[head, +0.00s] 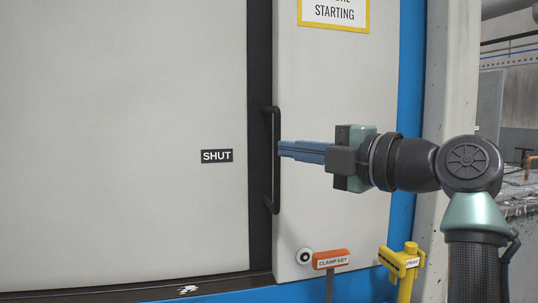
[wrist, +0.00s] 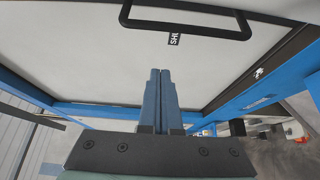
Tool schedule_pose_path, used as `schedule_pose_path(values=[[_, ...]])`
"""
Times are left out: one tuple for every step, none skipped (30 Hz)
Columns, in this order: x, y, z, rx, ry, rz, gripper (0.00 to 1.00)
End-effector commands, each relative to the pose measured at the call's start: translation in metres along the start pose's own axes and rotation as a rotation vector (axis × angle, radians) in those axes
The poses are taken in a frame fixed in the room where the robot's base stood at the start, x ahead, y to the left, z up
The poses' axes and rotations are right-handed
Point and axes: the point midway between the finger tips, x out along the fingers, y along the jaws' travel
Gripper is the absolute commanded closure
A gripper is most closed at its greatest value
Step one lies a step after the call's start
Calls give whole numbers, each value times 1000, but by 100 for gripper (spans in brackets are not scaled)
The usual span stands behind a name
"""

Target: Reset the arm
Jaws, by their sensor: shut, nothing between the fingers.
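My gripper (head: 281,149) has blue fingers that lie together, with nothing between them. In the head view it points left, its tips close to a black upright door handle (head: 276,185). In the wrist view my gripper (wrist: 160,72) points toward the pale door panel (wrist: 110,60), with the handle (wrist: 185,26) beyond the tips. I cannot tell whether the tips touch the handle. My arm comes in from the right of the head view.
The large pale door (head: 120,130) bears a "SHUT" label (head: 217,156). An orange "CLAMP KEY" tag (head: 331,259) and a yellow labelled part (head: 402,261) stand below my gripper. A blue frame post (head: 408,90) runs behind my arm.

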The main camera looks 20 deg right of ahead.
Motion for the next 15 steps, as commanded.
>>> schedule_pose_path(values=[[-8,-1,1,0,-3,2,100],[-11,-1,1,0,-2,2,100],[-15,0,0,0,-1,1,100],[-17,0,0,0,-1,2,100],[-19,0,0,0,-1,1,100],[-21,0,0,0,0,1,100],[-22,0,0,0,0,1,100],[-22,0,0,0,1,1,100],[-23,0,0,0,1,0,100],[-22,1,0,3,0,1,100],[-20,1,-2,11,-4,2,100],[-17,2,-3,28,-12,5,100],[-13,3,-6,48,-20,9,100],[-9,4,-8,72,-32,14,100],[-3,7,-13,114,-52,26,100]])
